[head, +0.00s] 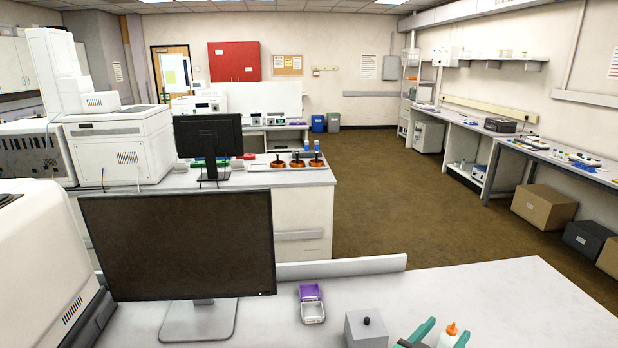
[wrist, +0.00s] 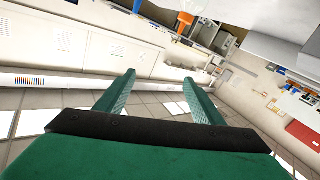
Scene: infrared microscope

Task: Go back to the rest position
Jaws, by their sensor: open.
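My gripper (head: 437,333) shows at the bottom edge of the head view, with two green fingers raised above the near bench. In the wrist view my gripper (wrist: 158,85) is open, with a wide gap between its two green fingers and nothing held. The wrist view is tilted and shows ceiling tiles and walls beyond the fingers. In the head view a small bottle with an orange tip (head: 449,335) appears between or behind the fingers; I cannot tell how far apart they are. Most of my arm is out of view.
On the near bench (head: 500,290) stand a dark monitor (head: 180,243), a purple-lidded small box (head: 311,302) and a grey block with a black knob (head: 367,330). A white instrument (head: 40,255) is at the left. The bench's right part is clear, and open floor (head: 400,200) lies beyond.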

